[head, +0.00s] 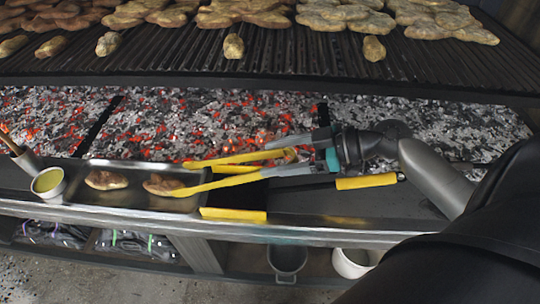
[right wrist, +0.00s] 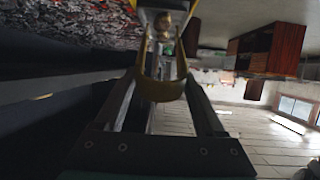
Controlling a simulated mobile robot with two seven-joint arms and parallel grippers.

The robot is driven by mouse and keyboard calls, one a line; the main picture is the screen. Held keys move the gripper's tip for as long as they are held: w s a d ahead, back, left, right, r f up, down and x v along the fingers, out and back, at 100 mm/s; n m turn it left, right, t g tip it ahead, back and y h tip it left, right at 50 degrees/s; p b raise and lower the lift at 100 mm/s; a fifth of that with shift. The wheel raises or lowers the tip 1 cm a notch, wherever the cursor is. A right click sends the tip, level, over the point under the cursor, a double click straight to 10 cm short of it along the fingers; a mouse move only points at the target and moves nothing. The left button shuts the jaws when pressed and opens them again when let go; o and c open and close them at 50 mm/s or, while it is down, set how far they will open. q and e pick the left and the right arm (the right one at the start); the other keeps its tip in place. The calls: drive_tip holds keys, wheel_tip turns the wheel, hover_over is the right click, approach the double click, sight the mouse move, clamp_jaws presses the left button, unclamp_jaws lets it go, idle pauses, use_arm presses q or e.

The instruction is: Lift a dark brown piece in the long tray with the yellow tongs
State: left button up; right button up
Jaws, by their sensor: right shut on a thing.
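The yellow tongs (head: 235,182) are held at their right end in my right gripper (head: 283,157), which is shut on them. Their two arms are spread apart and point left. The lower arm's tip reaches the right dark brown piece (head: 160,185) in the long tray (head: 135,204); I cannot tell whether it touches. The upper arm's tip is above the tray's upper right corner. A second dark brown piece (head: 106,180) lies to the left in the tray. In the right wrist view, the tongs' curved yellow bend (right wrist: 160,90) sits between my fingers. My left gripper is not in view.
Glowing coals (head: 170,115) lie behind the tray, under a grill grate (head: 300,58) with many browned pieces. A cup of yellow liquid (head: 48,183) stands left of the tray. Other yellow-handled tools (head: 366,181) lie on the ledge. Pots (head: 287,262) stand below.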

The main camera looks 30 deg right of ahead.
drive_tip(key=s+d+r+p, duration=0.3)
drive_tip(key=r+p, duration=0.1)
drive_tip(key=r, duration=0.2)
drive_tip(key=shift+d, duration=0.35)
drive_tip(key=shift+r, duration=0.1)
drive_tip(key=s+a+p, duration=0.2)
drive_tip(key=s+a, duration=0.2)
drive_tip(key=s, duration=0.1)
drive_tip(key=shift+s+p, duration=0.3)
drive_tip(key=shift+a, duration=0.1)
